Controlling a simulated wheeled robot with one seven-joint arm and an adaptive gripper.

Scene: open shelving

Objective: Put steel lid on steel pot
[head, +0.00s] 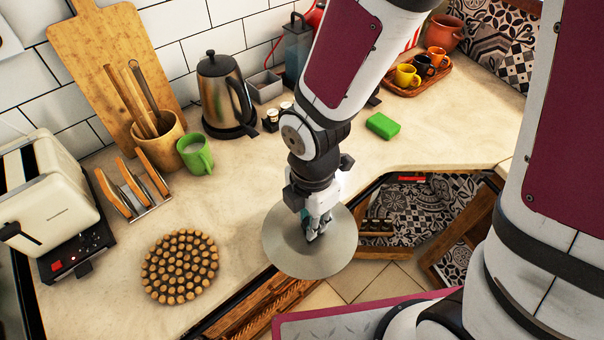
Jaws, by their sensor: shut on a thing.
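The steel lid (283,243) is a round, grey metal disc near the front edge of the counter. My gripper (313,236) is above its centre and shut on it; the fingers hide the knob. The lid looks roughly level and overlaps the counter edge in the picture, with open floor beyond its right side. I cannot tell its exact height. No steel pot can be made out in this view; the lid and my arm may hide part of the scene.
On the counter (235,185) are a toaster (50,200), a toast rack (133,190), a round wooden trivet (180,266), a green mug (196,153), a kettle (218,95), a green sponge (383,126) and a tray of cups (420,82). Clear counter lies between the trivet and mug.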

